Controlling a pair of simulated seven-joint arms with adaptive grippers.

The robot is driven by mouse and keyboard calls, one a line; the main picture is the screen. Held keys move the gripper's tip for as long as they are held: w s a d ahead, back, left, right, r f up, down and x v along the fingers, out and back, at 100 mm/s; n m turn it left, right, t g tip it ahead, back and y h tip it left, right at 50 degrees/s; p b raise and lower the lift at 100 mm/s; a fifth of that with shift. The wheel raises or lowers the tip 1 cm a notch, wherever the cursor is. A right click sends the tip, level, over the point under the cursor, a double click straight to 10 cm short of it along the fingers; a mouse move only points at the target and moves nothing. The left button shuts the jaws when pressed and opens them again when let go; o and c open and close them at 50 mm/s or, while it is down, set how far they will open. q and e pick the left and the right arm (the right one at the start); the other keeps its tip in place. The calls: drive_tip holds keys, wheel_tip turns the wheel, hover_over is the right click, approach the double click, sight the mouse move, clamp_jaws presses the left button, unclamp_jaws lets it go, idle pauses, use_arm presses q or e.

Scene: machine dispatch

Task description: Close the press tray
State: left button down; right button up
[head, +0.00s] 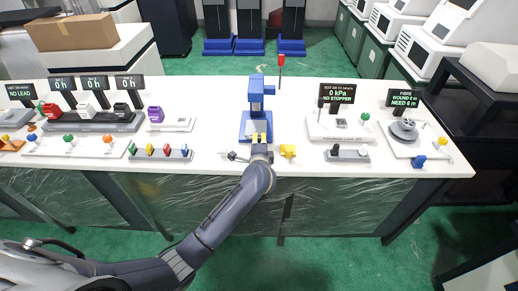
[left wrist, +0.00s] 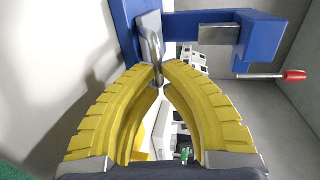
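The blue press (head: 256,90) stands in the middle of the white table, and its blue frame (left wrist: 260,35) also shows in the left wrist view. Its tray (head: 250,128) is at the front, low between the blue sides, partly hidden by my gripper. My left gripper (head: 259,138) is at the front of the press, reaching in from below. In the left wrist view its yellow fingers (left wrist: 163,75) come together at the tips around a grey metal handle (left wrist: 151,38). Whether this handle belongs to the tray is hard to tell. My right gripper is in neither view.
A red-tipped lever (head: 281,62) sticks out at the press's right side. A gauge station (head: 340,124) stands right, a coloured-knob strip (head: 160,153) left.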

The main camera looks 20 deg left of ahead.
use_arm(q)
drive_tip(key=shift+w+a, duration=0.15)
drive_tip(key=shift+w, duration=0.55)
drive_tip(key=shift+s, duration=0.15)
